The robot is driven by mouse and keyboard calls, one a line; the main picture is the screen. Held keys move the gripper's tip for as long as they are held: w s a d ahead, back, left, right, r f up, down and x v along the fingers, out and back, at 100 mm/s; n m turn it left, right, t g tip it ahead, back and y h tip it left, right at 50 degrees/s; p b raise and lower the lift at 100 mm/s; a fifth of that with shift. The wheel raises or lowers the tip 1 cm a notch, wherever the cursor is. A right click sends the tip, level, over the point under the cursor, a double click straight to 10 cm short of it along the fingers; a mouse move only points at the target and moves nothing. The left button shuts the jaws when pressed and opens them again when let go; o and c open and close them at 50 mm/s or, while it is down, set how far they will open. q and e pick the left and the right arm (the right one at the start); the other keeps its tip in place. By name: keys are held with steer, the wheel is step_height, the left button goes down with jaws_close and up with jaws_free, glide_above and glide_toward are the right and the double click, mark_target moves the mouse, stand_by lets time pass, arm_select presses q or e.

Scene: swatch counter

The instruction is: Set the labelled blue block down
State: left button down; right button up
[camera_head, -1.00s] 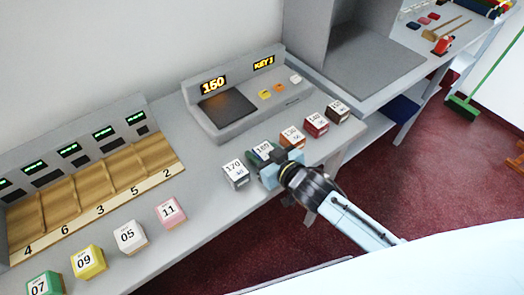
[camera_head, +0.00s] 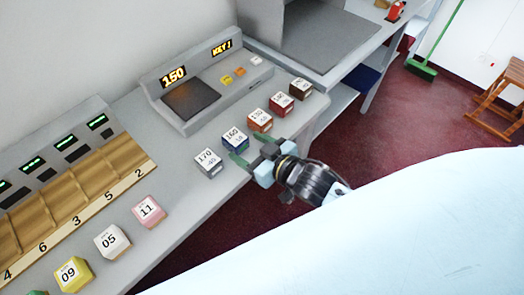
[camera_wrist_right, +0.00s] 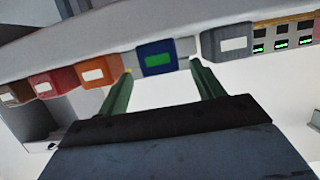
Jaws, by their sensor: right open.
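The blue block (camera_head: 235,139), labelled 160 on its white top, sits upright on the grey counter (camera_head: 190,195) in a row of labelled blocks. It shows in the right wrist view (camera_wrist_right: 157,60) with a green patch on its front face, centred between and beyond my fingertips. My right gripper (camera_head: 249,148) is open and empty at the block's near side, its green fingers apart and pointing at it. The fingers also show in the right wrist view (camera_wrist_right: 163,82). Whether a fingertip touches the block I cannot tell. My left gripper is not in view.
A grey block labelled 170 (camera_head: 208,162) stands close to the left, an orange one (camera_head: 260,119) to the right, then red (camera_head: 282,104) and dark brown (camera_head: 300,89) ones. Behind is a console (camera_head: 208,90) reading 150. Pink (camera_head: 149,210), white and yellow blocks stand front left.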

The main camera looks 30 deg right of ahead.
steer(key=shift+v, duration=2.35)
